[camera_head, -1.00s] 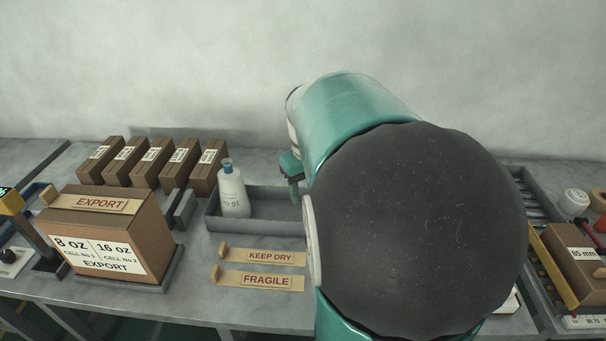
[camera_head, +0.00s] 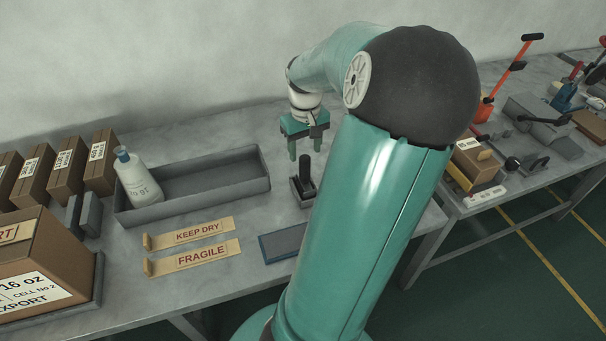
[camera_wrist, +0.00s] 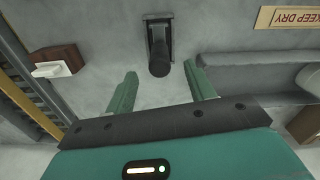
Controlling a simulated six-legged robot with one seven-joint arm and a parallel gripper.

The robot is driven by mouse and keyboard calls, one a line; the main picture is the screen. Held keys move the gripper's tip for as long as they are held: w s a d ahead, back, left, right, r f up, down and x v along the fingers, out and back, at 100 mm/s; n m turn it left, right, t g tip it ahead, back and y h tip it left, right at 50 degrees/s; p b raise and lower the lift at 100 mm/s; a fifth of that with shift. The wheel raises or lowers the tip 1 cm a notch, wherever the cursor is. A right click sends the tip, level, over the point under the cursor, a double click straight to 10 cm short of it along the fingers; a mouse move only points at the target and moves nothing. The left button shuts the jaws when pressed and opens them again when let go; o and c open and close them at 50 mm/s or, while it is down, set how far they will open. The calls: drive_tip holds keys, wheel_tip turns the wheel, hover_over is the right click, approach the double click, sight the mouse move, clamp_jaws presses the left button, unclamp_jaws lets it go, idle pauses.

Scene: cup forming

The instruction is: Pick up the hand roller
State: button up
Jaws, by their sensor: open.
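The hand roller appears to be the dark tool with an upright black handle (camera_head: 307,172) on a small grey base, on the table right of the grey tray. In the wrist view its round black handle end (camera_wrist: 159,68) shows ahead of the fingers, with the base behind it. My gripper (camera_head: 305,155) hangs above and slightly behind it, fingers pointing down. In the wrist view my gripper (camera_wrist: 162,78) is open and empty, its two green fingers apart, with the handle end between their lines. The roller's lower right side is partly close to my arm in the head view.
A grey tray (camera_head: 215,200) holding a white bottle (camera_head: 136,178) stands left of the roller. KEEP DRY (camera_head: 190,234) and FRAGILE (camera_head: 195,257) tape strips and a blue-grey pad (camera_head: 283,243) lie in front. A brown block with a white top (camera_wrist: 55,62) shows in the wrist view.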

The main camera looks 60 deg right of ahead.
sight(304, 157)
drive_tip(key=f, duration=0.9)
drive_tip(key=shift+w+d, duration=0.1)
drive_tip(key=shift+d, duration=0.1)
clamp_jaws()
drive_tip(key=shift+r, duration=0.2)
drive_tip(key=shift+r, duration=0.55)
wheel_tip(304, 157, up, 2)
drive_tip(key=shift+a+r, duration=0.1)
drive_tip(key=w+a+r, duration=0.2)
drive_tip(key=a+r, duration=0.7)
drive_tip(key=a, duration=0.4)
drive_tip(key=shift+w+a+r, duration=0.2)
drive_tip(key=shift+a, duration=0.1)
